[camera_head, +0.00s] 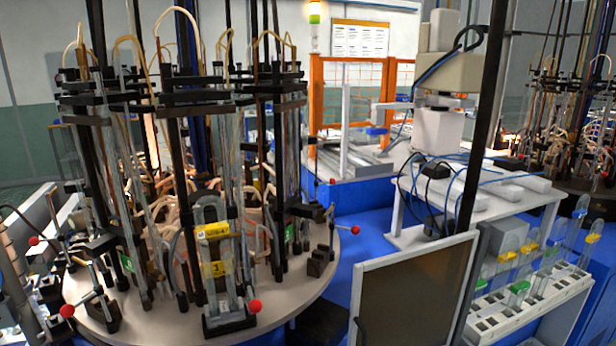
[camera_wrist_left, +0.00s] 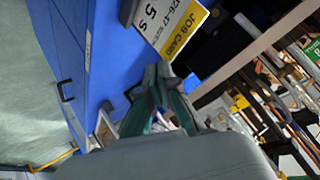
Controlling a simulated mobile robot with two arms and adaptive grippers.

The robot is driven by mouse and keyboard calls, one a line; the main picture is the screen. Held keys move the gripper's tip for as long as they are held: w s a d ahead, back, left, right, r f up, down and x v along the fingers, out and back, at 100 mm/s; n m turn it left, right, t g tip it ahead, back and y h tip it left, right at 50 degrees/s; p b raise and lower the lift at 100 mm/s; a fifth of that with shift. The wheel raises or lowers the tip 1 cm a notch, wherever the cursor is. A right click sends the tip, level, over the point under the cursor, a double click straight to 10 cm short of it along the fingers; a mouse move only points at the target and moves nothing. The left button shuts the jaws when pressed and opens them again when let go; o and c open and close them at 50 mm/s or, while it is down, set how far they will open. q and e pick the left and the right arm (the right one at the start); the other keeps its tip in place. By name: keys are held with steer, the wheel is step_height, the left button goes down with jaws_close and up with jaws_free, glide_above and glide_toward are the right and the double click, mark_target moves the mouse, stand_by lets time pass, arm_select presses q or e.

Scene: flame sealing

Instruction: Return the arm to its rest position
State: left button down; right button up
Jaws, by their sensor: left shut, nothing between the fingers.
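My left gripper (camera_wrist_left: 160,85) shows in the left wrist view, its fingers together and nothing between them. A yellow and white job card (camera_wrist_left: 180,28) is just beyond the fingertips. I cannot tell whether they touch it. Neither arm and neither gripper shows in the head view. My right gripper is in no view.
A round sealing machine (camera_head: 326,240) with glass tubes and red-knobbed levers fills the left of the head view. A dark framed panel (camera_head: 410,300) stands front centre. A white rack (camera_head: 530,300) with tubes is at right. In the wrist view, a blue cabinet (camera_wrist_left: 100,70) is close by.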

arm_select(q)
steer(key=s+a+f+n+g, duration=0.1)
steer(key=s+f+n+g, duration=0.15)
steer(key=s+f, duration=0.4)
steer(key=s+f+n+g, duration=0.2)
steer(key=s+f+g, duration=0.15)
steer(key=s, duration=0.55)
step_height(320, 180, down, 28)
steer(key=s+g+b, duration=0.2)
steer(key=b, duration=0.1)
steer(key=s+a+f+g+b, duration=0.1)
steer(key=s+a+f+b, duration=0.1)
steer(key=s+f, duration=1.4)
step_height(320, 180, down, 3)
steer(key=shift+s+a+r+m+g, duration=0.2)
steer(key=shift+a+m+g, duration=0.15)
steer(key=shift+a, duration=0.3)
